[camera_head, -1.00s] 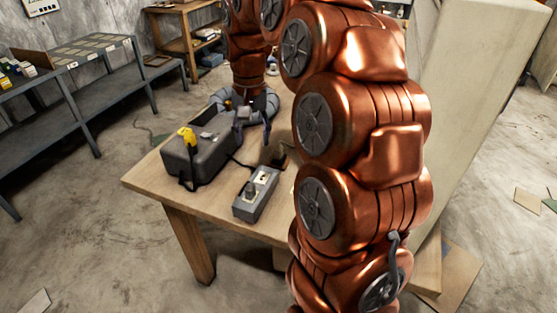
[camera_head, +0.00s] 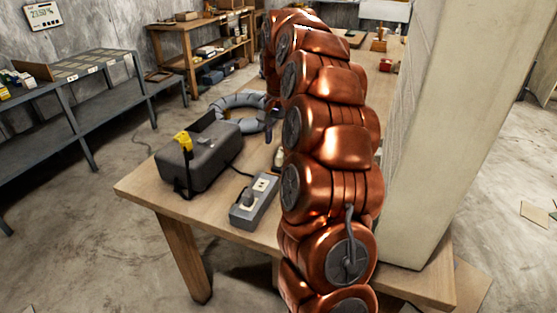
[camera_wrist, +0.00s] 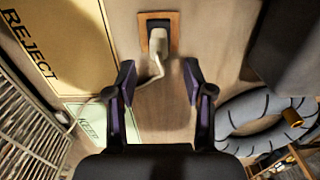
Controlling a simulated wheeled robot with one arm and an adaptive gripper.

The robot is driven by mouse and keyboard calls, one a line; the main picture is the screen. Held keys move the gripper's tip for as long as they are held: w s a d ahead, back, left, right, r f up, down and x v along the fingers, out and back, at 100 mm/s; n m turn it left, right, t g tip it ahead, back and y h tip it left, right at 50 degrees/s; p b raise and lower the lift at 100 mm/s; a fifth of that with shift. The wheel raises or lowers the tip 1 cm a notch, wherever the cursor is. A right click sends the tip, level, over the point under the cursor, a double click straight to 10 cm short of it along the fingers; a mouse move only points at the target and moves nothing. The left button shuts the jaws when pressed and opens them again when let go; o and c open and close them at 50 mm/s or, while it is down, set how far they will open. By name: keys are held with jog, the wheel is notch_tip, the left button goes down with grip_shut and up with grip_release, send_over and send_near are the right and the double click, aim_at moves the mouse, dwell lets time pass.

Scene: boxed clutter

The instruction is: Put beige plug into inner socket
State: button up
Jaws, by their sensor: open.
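The beige plug (camera_wrist: 158,41) stands on a small wooden-framed dark base (camera_wrist: 145,20) at the top middle of the wrist view, its pale cord curling down to the left. My gripper (camera_wrist: 158,68) is open and empty, its fingertips apart on either side below the plug, not around it. In the head view a beige piece (camera_head: 279,156), seemingly this plug, shows beside my arm, which hides most of my gripper. A grey socket strip (camera_head: 242,217) lies on the table. A dark grey plug (camera_head: 248,196) sits at its nearer socket; the farther socket (camera_head: 262,184) shows a bare pale face.
A grey toolbox (camera_head: 207,163) with a yellow piece (camera_head: 183,141) stands left of the strip. A grey coiled hose (camera_head: 229,103) lies behind it. A tall pale block (camera_head: 440,130) stands right of my arm. REJECT (camera_wrist: 70,50) and KEEP (camera_wrist: 100,128) panels lie left in the wrist view.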

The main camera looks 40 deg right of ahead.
aim_at(279, 155)
jog(key=shift+s+a+f, duration=0.15)
jog(key=shift+f, duration=1.25)
jog(key=shift+s+a+f, duration=0.1)
jog(key=shift+a+f, duration=0.05)
jog(key=shift+f, duration=1.25)
jog(key=shift+c, duration=0.3)
grip_shut()
